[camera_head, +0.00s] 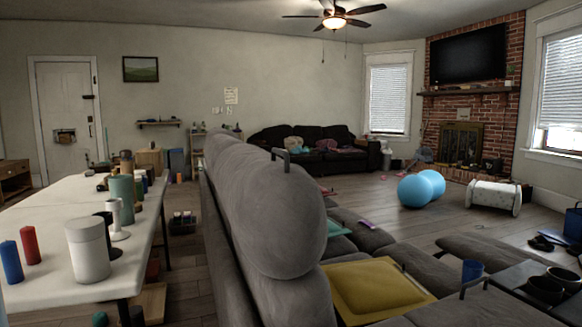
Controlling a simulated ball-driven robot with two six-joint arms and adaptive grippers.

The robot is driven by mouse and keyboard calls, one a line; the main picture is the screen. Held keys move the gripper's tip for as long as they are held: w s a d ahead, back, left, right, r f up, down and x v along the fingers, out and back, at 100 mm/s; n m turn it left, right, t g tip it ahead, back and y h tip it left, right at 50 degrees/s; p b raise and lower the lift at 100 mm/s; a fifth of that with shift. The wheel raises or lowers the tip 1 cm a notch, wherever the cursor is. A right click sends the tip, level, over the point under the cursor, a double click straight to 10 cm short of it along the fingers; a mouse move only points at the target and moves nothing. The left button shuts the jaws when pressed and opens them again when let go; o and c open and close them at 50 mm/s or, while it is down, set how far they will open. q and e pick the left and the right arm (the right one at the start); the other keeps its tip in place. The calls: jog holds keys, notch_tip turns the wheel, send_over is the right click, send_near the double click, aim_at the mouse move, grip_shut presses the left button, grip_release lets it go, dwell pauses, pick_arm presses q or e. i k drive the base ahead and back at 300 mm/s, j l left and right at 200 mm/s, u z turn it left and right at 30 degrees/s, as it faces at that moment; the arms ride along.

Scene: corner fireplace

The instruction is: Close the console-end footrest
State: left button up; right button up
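The grey sectional sofa (235,200) runs from the middle toward the lower right, its back facing me. The dark console (508,279) with cup holders is at the lower right. A grey padded panel (485,250) beside the console sticks out past the seats toward the open floor; it looks like the console-end footrest, extended. Its hinge and underside are hidden. A thin dark handle-like piece (475,286) stands near the console, but I cannot tell if it is the footrest's lever. Neither of my grippers is in view.
A white table (50,209) with candles and jars stands at the left, with a narrow floor strip between it and the sofa. Blue balls (415,191) and a white drum (494,196) stand beyond.

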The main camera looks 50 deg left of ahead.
aim_at(496, 256)
jog(key=u, duration=1.85)
jog(key=z, duration=1.15)
jog(key=k+l+z, duration=0.1)
jog(key=z, duration=0.35)
jog(key=l+z, duration=0.3)
jog(key=z, duration=0.15)
jog(key=l+z, duration=0.25)
jog(key=z, duration=0.2)
jog(key=l+z, duration=0.25)
jog(key=z, duration=0.25)
jog(key=i+l+z, duration=0.2)
jog(key=i+l, duration=0.35)
jog(key=i+l+z, duration=0.2)
jog(key=i+l, duration=0.25)
jog(key=i+u, duration=0.25)
jog(key=i, duration=0.2)
jog(key=i+l+u, duration=0.1)
jog(key=i+u, duration=0.15)
jog(key=i, duration=0.2)
jog(key=i+l+u, duration=0.25)
jog(key=i, duration=0.2)
jog(key=i+u, duration=0.25)
jog(key=i, duration=1.95)
jog(key=i+u, duration=0.2)
jog(key=i, duration=0.35)
jog(key=i+l+u, duration=0.2)
jog(key=i, duration=0.35)
